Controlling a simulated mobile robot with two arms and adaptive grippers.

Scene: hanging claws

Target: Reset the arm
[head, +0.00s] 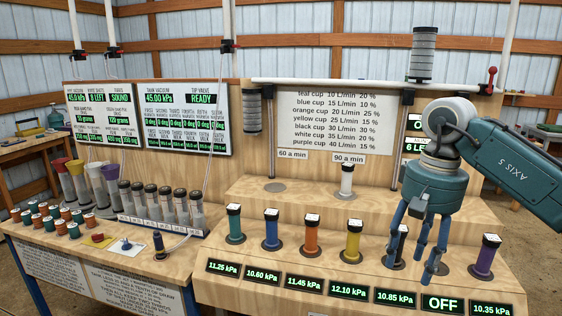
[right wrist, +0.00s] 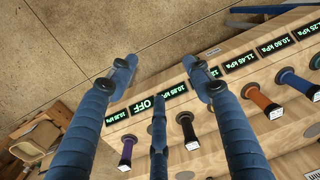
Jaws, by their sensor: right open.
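My right arm (head: 505,160), teal and marked AXIS 5, reaches in from the right in the head view. Its three-fingered gripper (head: 419,262) points down, open and empty, over the front row of cups near the OFF display (head: 443,303). In the right wrist view the spread blue fingers of the gripper (right wrist: 160,85) hold nothing. The black cup (head: 396,247) is partly hidden behind a finger; the purple cup (head: 485,257) stands to the right. Whether a finger touches anything is unclear. My left gripper is out of view.
Teal (head: 235,223), blue (head: 271,229), orange (head: 311,236) and yellow (head: 352,241) cups stand left along the bench. A white cup (head: 346,180) stands on the upper step by the 90 a min label. A side table (head: 105,262) holds spools and tubes.

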